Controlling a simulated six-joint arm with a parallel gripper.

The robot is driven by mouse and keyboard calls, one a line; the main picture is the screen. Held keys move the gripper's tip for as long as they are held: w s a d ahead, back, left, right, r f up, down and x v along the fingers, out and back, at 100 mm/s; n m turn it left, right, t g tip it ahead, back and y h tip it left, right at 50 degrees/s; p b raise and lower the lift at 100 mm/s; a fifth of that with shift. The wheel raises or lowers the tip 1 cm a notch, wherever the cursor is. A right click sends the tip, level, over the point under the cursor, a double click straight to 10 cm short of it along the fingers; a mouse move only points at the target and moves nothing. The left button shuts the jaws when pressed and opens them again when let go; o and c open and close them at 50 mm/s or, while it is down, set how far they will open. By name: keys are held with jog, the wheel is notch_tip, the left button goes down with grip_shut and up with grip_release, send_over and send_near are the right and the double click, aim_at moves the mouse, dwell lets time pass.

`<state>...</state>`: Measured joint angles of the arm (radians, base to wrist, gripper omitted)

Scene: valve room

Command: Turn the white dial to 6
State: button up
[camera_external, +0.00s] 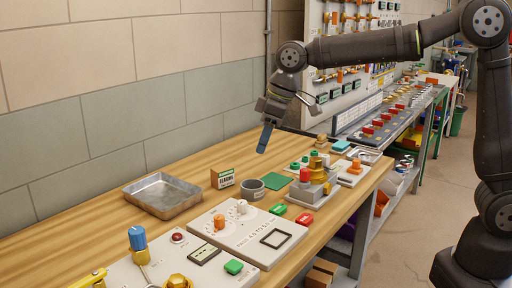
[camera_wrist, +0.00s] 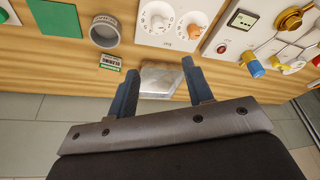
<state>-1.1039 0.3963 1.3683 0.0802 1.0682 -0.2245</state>
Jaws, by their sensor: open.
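The white dial (camera_external: 241,207) sits on a pale panel (camera_external: 262,222) on the bench, beside an orange dial (camera_external: 219,222). My gripper (camera_external: 263,148) hangs in the air above the back of the bench, apart from both dials. In the wrist view its two fingers (camera_wrist: 158,70) are spread with nothing held; the metal tray (camera_wrist: 160,80) shows beyond them.
The metal tray (camera_external: 162,196), a small labelled box (camera_external: 222,177) and a grey cup (camera_external: 252,189) stand behind the panel. A raised red-and-yellow fixture (camera_external: 312,183) stands to the right. A second panel with a blue knob (camera_external: 137,238) is front left. The block wall is close behind.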

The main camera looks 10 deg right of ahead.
aim_at(242, 202)
jog(key=w+a+n+h, duration=0.1)
jog(key=a+n+h, duration=0.3)
jog(key=n, duration=1.7)
jog(key=shift+g+y, duration=0.4)
jog(key=f, duration=0.6)
jog(key=a+f, duration=0.1)
jog(key=f, duration=1)
jog(key=shift+w+a+f, duration=0.25)
jog(key=shift+f, duration=0.1)
jog(key=c, duration=1)
jog(key=shift+m, duration=0.4)
